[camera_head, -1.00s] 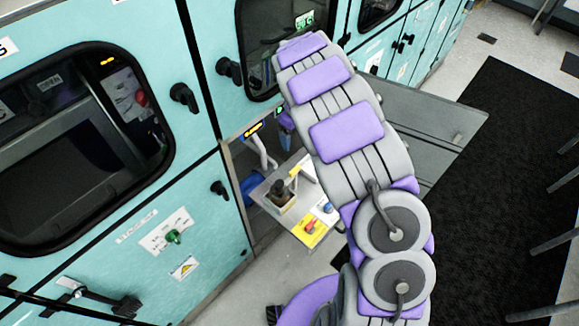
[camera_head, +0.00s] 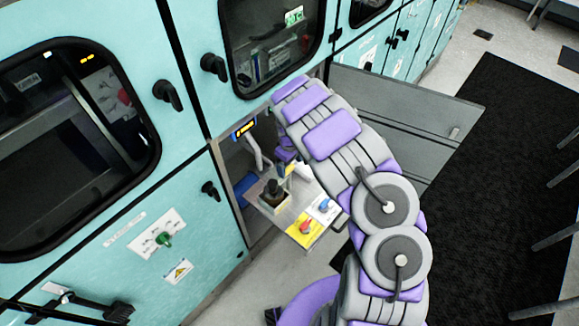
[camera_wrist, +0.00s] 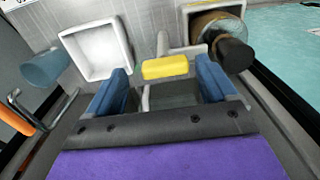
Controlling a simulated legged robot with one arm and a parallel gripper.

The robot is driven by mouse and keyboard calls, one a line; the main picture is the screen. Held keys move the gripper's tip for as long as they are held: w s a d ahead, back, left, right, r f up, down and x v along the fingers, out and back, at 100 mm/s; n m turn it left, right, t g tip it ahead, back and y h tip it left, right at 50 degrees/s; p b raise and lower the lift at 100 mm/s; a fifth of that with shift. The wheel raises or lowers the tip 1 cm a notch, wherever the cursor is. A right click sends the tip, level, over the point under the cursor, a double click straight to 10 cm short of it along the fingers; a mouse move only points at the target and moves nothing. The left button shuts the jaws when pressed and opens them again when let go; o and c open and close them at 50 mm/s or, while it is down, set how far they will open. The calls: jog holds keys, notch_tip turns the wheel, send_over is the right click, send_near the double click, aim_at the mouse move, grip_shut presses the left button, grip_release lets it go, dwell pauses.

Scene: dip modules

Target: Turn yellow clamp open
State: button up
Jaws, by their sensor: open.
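The yellow clamp (camera_wrist: 166,67) shows in the wrist view as a yellow handle on a pale grey lever, just ahead of and between the two blue fingertips of my gripper (camera_wrist: 166,80). The fingers are apart, with visible space on both sides of the yellow handle; I cannot tell whether either touches it. In the head view a small yellow piece (camera_head: 291,169) shows by the end of my arm, inside the open cabinet. My fingers are mostly hidden there behind the arm.
A pull-out tray (camera_head: 300,205) carries a dark cylinder in a square holder (camera_head: 272,195), a red knob on yellow (camera_head: 306,228) and a blue knob (camera_head: 325,205). In the wrist view a white square socket (camera_wrist: 97,50) is left and a brown-black cylinder (camera_wrist: 228,48) right.

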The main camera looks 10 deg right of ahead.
jog(key=shift+a+f, duration=0.1)
jog(key=shift+f, duration=0.35)
jog(key=shift+a, duration=0.45)
jog(key=shift+c, duration=0.7)
jog(key=shift+d, duration=0.3)
jog(key=c, duration=0.4)
jog(key=shift+a, duration=0.1)
jog(key=c, duration=0.5)
